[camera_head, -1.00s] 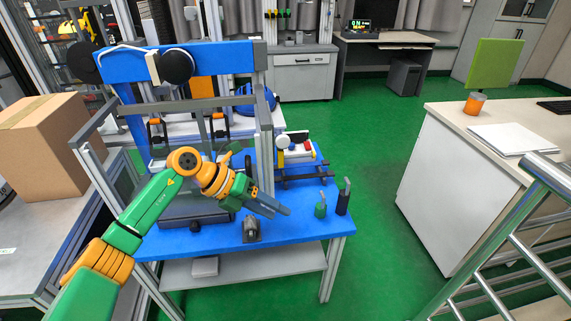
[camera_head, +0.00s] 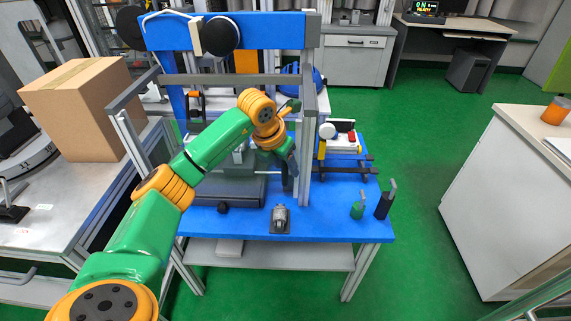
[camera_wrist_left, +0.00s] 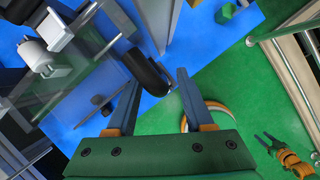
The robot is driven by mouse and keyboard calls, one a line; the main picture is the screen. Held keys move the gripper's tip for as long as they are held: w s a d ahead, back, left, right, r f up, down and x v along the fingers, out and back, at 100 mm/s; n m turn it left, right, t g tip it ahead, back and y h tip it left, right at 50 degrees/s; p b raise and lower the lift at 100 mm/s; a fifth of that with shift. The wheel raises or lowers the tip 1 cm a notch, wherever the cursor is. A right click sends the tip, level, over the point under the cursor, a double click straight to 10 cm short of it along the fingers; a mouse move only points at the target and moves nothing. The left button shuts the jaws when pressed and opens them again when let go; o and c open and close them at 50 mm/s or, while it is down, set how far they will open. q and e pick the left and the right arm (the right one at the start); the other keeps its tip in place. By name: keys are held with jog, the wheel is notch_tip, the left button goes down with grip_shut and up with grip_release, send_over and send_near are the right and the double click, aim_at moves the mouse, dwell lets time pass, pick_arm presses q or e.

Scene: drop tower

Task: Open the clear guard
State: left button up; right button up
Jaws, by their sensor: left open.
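The clear guard shows as a see-through panel (camera_wrist_left: 92,78) at left in the left wrist view; in the head view it is hard to make out inside the tower frame. A dark rounded handle-like part (camera_wrist_left: 148,72) stands by the panel's edge, just beyond my left fingertips. My left gripper (camera_wrist_left: 156,88) is open with nothing held; whether the dark part lies between its fingers is unclear. In the head view the left gripper (camera_head: 287,165) is beside the frame's right upright, partly hidden by its wrist. My right gripper (camera_wrist_left: 267,142) appears small at the wrist view's lower right.
The tower stands on a blue table (camera_head: 330,225). A grey metal part (camera_head: 280,219) sits near its front edge, with a green item (camera_head: 357,209) and a black item (camera_head: 384,205) at right. A cardboard box (camera_head: 85,105) is at left. Green floor (camera_head: 420,150) is free at right.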

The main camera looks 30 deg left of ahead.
pick_arm(q)
grip_shut()
dwell(1.4)
